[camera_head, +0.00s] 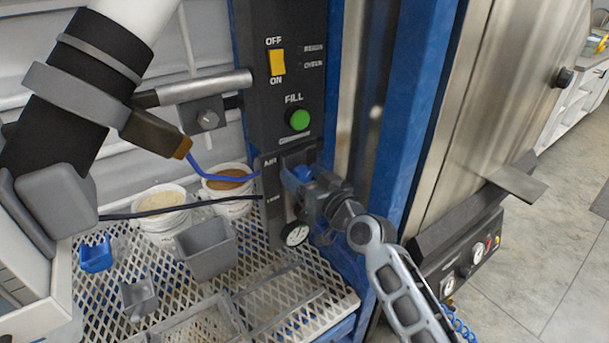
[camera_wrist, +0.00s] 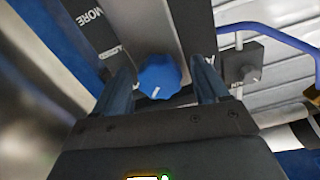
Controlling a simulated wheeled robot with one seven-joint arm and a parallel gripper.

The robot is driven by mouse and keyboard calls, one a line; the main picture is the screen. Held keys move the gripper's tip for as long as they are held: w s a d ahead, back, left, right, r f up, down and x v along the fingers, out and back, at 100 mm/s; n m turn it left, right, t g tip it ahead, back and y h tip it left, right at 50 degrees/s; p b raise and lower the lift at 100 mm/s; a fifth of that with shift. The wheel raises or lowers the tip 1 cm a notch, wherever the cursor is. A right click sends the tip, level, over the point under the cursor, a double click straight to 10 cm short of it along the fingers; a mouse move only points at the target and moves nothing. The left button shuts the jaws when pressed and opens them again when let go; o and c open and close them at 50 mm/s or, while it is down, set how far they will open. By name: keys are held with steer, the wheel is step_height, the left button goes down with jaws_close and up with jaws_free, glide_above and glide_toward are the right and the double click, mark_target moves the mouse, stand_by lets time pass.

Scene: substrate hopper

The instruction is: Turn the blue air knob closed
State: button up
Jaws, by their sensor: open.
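The blue air knob (camera_wrist: 158,77) sits on the dark control panel (camera_wrist: 137,28), with a white mark on its face. In the wrist view it lies between the two fingers of my open gripper (camera_wrist: 163,88), with some room visible beside it. Whether the fingers touch it, I cannot tell. In the head view the knob (camera_head: 302,173) shows partly, at the lower part of the panel below the green FILL button (camera_head: 299,119). My gripper (camera_head: 312,185) reaches it from the lower right and hides part of it.
A yellow OFF/ON switch (camera_head: 277,62) is above on the panel, and a round gauge (camera_head: 296,235) is below the knob. A blue hose (camera_head: 218,174) and a grey knob (camera_head: 207,120) are at left. White buckets (camera_head: 160,222) and a grey bin (camera_head: 207,262) stand on the mesh shelf.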

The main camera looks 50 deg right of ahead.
steer(key=shift+c, duration=0.4)
steer(key=c, duration=1)
steer(key=shift+o, duration=0.2)
steer(key=shift+m, duration=0.4)
steer(key=m+p, duration=0.1)
steer(key=m, duration=0.3)
steer(key=m+p, duration=0.1)
steer(key=m, duration=0.3)
steer(key=m+p, duration=0.1)
steer(key=m, duration=0.4)
steer(key=shift+d, duration=0.1)
steer(key=shift+f+m+p, duration=0.15)
steer(key=shift+m+p, duration=0.6)
steer(key=shift+m, duration=1.25)
